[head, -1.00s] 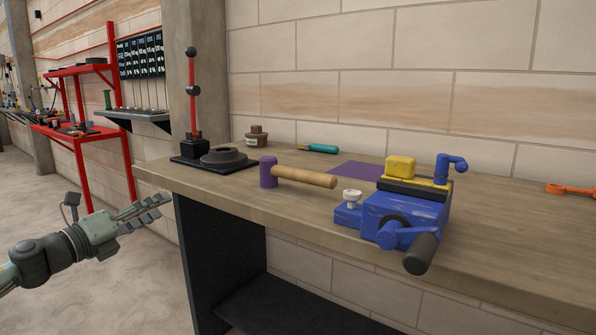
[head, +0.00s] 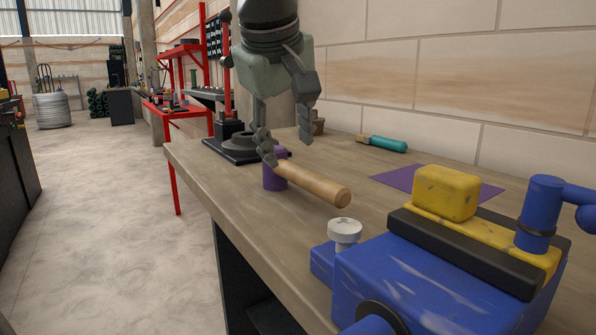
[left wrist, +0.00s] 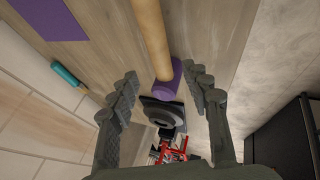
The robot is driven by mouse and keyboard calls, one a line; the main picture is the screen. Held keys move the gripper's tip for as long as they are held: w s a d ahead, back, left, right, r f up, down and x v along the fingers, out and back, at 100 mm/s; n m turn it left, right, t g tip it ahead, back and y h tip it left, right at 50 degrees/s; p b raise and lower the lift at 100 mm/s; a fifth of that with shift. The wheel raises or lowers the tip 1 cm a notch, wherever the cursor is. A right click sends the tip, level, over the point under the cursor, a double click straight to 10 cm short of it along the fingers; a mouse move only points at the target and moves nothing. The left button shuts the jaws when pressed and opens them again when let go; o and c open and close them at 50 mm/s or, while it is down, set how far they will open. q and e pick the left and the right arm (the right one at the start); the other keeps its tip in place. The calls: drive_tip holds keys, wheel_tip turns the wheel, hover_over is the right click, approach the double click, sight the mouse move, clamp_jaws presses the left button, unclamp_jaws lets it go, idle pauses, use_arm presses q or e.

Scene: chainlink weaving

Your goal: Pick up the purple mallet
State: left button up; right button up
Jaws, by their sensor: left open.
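The purple mallet lies on the wooden workbench (head: 240,219), with its purple head (head: 274,178) toward the back left and its tan wooden handle (head: 314,184) pointing toward the right. My left gripper (head: 288,148) points down just above the mallet, with one finger in front of the head. It is open and empty. In the left wrist view the gripper's two fingers (left wrist: 163,95) stand on either side of the purple head (left wrist: 169,86), with the handle (left wrist: 152,37) running up out of the picture. I cannot tell whether a finger touches the mallet. My right gripper is not in view.
A blue and yellow vise (head: 430,285) fills the front right. A black-based lever tool (head: 235,145) stands behind the mallet. A teal-handled tool (head: 385,143) and a flat purple sheet (head: 405,180) lie near the wall. Open floor (head: 110,220) lies left of the bench.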

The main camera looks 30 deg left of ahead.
sight(289, 166)
use_arm(q)
drive_tip(key=x, duration=0.7)
drive_tip(key=shift+a, duration=0.25)
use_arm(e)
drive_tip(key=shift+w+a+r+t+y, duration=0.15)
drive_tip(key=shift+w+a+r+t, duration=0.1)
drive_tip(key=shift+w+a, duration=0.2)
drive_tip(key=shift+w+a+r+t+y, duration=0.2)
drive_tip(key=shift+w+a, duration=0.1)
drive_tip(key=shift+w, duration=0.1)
use_arm(q)
drive_tip(key=shift+w, duration=0.1)
clamp_jaws()
